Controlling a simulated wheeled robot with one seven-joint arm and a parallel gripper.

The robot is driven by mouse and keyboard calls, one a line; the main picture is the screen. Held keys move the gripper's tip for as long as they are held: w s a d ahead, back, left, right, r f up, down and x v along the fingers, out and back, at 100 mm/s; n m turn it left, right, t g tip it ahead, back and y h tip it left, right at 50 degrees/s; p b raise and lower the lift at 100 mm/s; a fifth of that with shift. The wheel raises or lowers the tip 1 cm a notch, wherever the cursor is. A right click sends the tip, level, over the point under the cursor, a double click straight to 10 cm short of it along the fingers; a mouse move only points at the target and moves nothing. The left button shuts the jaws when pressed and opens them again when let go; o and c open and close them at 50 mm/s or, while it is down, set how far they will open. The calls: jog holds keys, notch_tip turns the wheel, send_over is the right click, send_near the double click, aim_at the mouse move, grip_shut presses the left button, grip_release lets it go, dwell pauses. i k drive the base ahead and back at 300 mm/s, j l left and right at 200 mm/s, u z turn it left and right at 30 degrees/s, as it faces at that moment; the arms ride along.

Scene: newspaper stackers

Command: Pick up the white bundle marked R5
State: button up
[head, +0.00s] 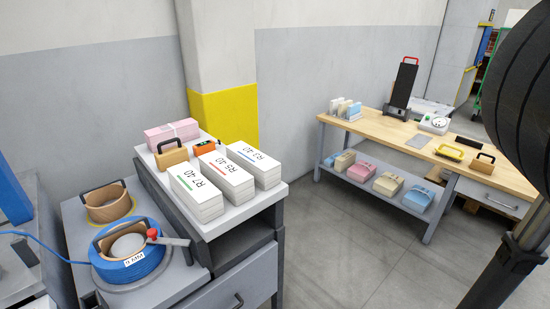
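Three white bundles stand side by side on a light-topped grey cabinet (255,207) in the left-middle of the head view. The middle one, with a red stripe, appears to read R5 (229,182). It sits close between its neighbours, with its top and front end in view. The left bundle (198,196) has a green stripe and seems to read R7. The right bundle (255,166) has a blue stripe and seems to read R3. My gripper is not in view.
Behind the bundles lie a pink bundle (172,133), a tan block with a black handle (171,155) and an orange device (205,147). A blue strap reel (128,262) stands at left. A wooden workbench (395,133) stands at right, with open floor (340,235) between.

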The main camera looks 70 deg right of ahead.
aim_at(235, 183)
jog(key=z, duration=1)
jog(key=j+z, duration=0.8)
jog(key=j, duration=0.15)
jog(key=k+j+z, duration=0.2)
jog(key=j+z, duration=0.2)
